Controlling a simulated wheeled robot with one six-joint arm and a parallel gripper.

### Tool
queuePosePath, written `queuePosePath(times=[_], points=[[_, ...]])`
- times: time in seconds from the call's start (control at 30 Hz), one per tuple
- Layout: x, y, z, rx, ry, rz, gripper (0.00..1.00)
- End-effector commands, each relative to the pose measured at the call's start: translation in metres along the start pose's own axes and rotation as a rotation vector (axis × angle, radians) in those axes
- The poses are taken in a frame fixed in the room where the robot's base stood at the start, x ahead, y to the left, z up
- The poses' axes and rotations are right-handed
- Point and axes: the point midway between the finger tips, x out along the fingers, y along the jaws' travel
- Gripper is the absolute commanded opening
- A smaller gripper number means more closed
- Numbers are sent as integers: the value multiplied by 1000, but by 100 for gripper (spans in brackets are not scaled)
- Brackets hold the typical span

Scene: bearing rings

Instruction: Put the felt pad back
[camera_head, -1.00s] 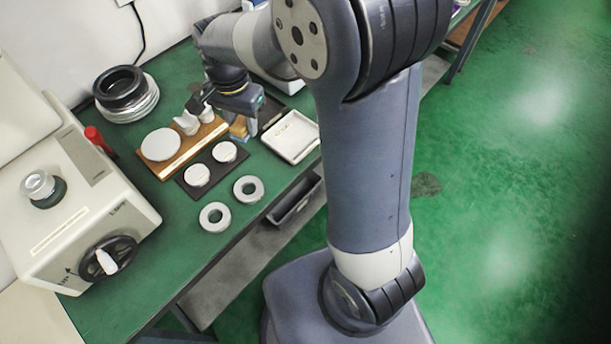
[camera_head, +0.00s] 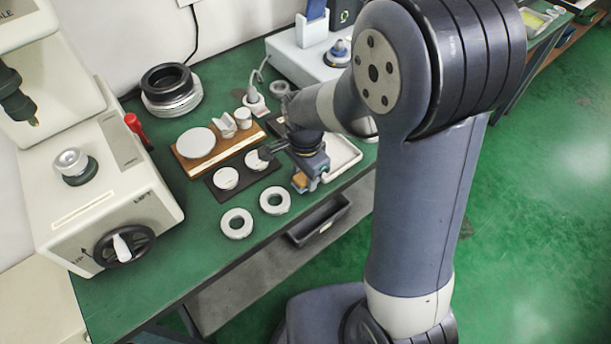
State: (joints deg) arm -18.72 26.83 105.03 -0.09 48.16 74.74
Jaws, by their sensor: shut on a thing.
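My gripper (camera_head: 307,180) points down near the front edge of the green table, just left of the white tray. It is shut on a small tan-orange piece, which looks like the felt pad (camera_head: 299,181). The pad is small and partly hidden by the gripper, and its height above the table is hard to judge. A dark mat (camera_head: 244,173) with two pale discs lies left of the gripper. A wooden board (camera_head: 222,151) behind it carries a large pale disc and small white pieces.
Two pale rings (camera_head: 236,223) (camera_head: 274,200) lie in front of the mat. The white tray (camera_head: 345,154) is partly behind my arm. A beige machine (camera_head: 100,200) with a handwheel stands left. Stacked rings (camera_head: 170,92) stand at the back. An open drawer (camera_head: 318,220) juts out below the edge.

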Motion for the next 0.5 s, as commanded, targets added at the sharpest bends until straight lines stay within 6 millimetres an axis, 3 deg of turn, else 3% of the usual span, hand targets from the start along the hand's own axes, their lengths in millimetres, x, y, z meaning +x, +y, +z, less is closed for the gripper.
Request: queuePosePath(times=[0.43,0.47,0.5], points=[[11,0,0,0,0,0,17],[11,0,0,0,0,0,36],[10,0,0,0,0,-1,40]])
